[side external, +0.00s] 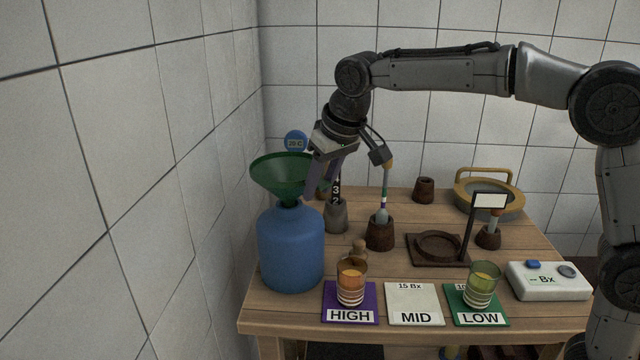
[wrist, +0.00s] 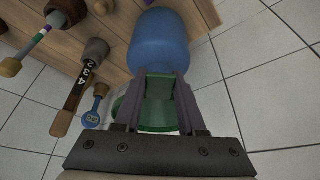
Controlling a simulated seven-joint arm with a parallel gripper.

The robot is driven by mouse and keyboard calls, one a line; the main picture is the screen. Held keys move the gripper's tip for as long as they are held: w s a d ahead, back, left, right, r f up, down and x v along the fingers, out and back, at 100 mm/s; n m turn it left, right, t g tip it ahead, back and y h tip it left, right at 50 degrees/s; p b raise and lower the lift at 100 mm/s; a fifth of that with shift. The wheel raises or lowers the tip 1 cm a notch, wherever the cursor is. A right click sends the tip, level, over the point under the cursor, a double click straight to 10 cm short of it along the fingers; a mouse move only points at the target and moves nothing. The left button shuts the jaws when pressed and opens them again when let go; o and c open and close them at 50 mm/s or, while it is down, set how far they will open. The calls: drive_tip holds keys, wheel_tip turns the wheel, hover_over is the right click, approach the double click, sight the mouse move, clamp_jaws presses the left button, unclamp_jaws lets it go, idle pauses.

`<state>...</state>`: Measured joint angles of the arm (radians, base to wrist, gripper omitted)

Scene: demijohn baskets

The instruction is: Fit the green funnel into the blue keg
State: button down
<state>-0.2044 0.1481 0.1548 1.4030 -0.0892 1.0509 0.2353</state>
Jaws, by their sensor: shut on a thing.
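The green funnel (side external: 283,177) is wide end up over the blue keg (side external: 291,248) in the side external view. Its narrow lower end meets the top of the keg; I cannot tell how far the spout is inside the neck. My gripper (side external: 311,190) is shut on the funnel at its right side. In the wrist view the funnel (wrist: 158,112) shows between the fingers of my gripper (wrist: 160,78), with the keg (wrist: 160,42) just beyond them. The keg's mouth is hidden in both views.
The keg stands at the table's left edge, near the tiled wall. Close to its right are a dark holder with a numbered stick (side external: 336,214) and a brown pot (side external: 380,234). Glasses stand on the HIGH (side external: 350,316) and LOW (side external: 480,318) mats; the MID mat (side external: 415,303) is bare.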

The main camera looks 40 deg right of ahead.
drive_tip(key=shift+f, duration=0.3)
idle(0.5)
drive_tip(key=shift+c, duration=2.1)
unclamp_jaws()
drive_tip(key=v, duration=1.3)
drive_tip(key=shift+r, duration=0.35)
drive_tip(key=shift+s, duration=0.1)
